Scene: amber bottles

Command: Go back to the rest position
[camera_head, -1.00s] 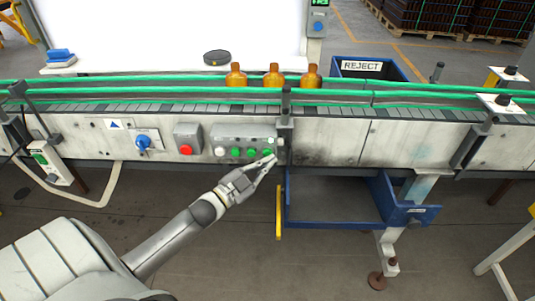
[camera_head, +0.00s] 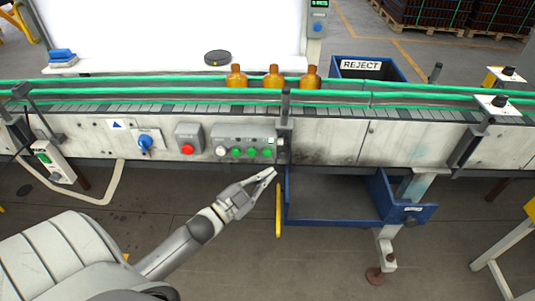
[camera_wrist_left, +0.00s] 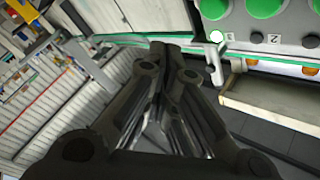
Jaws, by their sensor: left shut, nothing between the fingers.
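My left gripper (camera_head: 268,175) is shut and empty in the head view. It is in front of the conveyor, a little below the button box (camera_head: 245,142), and apart from it. In the left wrist view the shut fingers (camera_wrist_left: 165,52) fill the middle, with large green buttons (camera_wrist_left: 262,8) at the top right. My right gripper is not in view. Amber bottles (camera_head: 273,77) stand upright in a row on the conveyor (camera_head: 330,140) behind the green rails.
A blue reject bin (camera_head: 365,68) stands behind. A red button box (camera_head: 188,139) and a blue switch (camera_head: 145,142) are on the conveyor's front. The floor in front is clear.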

